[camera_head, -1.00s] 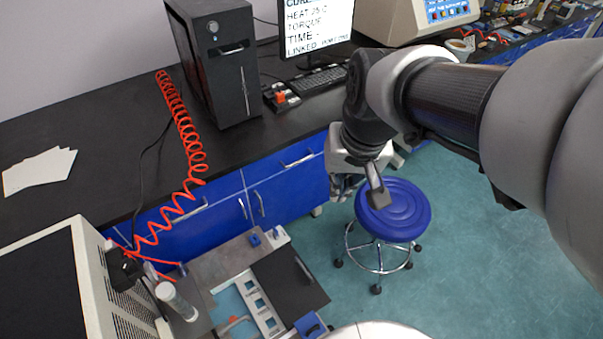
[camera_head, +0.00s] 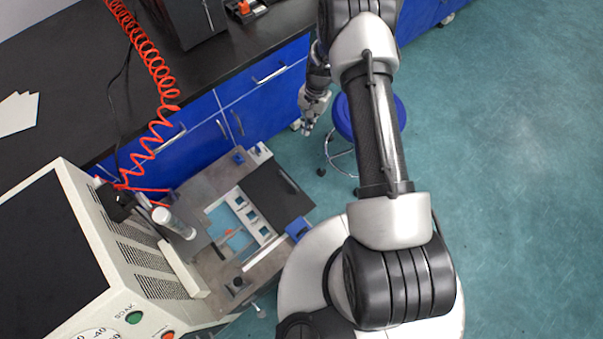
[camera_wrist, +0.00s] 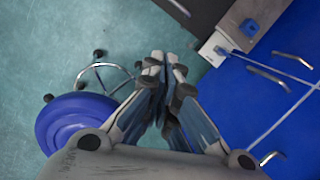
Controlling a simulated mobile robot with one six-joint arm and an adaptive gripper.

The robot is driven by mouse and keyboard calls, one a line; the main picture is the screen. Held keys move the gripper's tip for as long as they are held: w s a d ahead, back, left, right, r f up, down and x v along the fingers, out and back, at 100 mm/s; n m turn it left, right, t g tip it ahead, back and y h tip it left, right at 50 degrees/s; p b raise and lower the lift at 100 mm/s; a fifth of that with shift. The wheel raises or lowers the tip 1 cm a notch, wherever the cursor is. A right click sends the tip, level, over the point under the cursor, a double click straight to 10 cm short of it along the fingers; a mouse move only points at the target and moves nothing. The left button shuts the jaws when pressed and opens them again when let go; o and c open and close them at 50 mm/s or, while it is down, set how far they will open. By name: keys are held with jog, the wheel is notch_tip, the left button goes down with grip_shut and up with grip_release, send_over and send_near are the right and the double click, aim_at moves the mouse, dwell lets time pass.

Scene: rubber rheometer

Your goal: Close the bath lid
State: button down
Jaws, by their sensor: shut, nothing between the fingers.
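The bath lid is a black flat panel (camera_head: 279,192) with a bar handle, lying open to the right of the bath in the head view. The bath (camera_head: 232,226) shows a pale blue inside with a white slotted rack (camera_head: 250,215) in it. A dark panel, seemingly the lid (camera_wrist: 202,12), is cut off at the top of the wrist view. My gripper (camera_head: 307,130) is shut and empty, hanging beyond the lid's far right side, near the blue stool. In the wrist view my fingertips (camera_wrist: 163,62) are together over the floor, apart from the lid.
A blue stool (camera_head: 343,118) stands close to my gripper, partly behind my arm; it also shows in the wrist view (camera_wrist: 75,122). Blue cabinets (camera_head: 262,105) lie behind. A beige machine (camera_head: 140,262) and red coiled hose (camera_head: 150,60) are left. Floor at right is clear.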

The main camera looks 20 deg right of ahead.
jog(key=s+a+f+b, duration=0.1)
jog(key=s+f, duration=0.1)
jog(key=f, duration=0.5)
jog(key=s+a+f+m+b, duration=0.1)
jog(key=s+a+f, duration=0.1)
jog(key=f, duration=0.5)
jog(key=s+a+f+g, duration=0.1)
jog(key=s+f, duration=0.3)
jog(key=f, duration=0.3)
jog(key=shift+s+a+f+m+b, duration=0.15)
jog(key=shift+a+f+m+b, duration=0.15)
jog(key=shift+a+f+b, duration=0.1)
jog(key=p, duration=0.3)
send_over(265, 215)
jog(key=w+d, duration=0.1)
jog(key=shift+d, duration=0.1)
jog(key=shift+y, duration=0.3)
jog(key=shift+r, duration=0.1)
jog(key=v, duration=1.2)
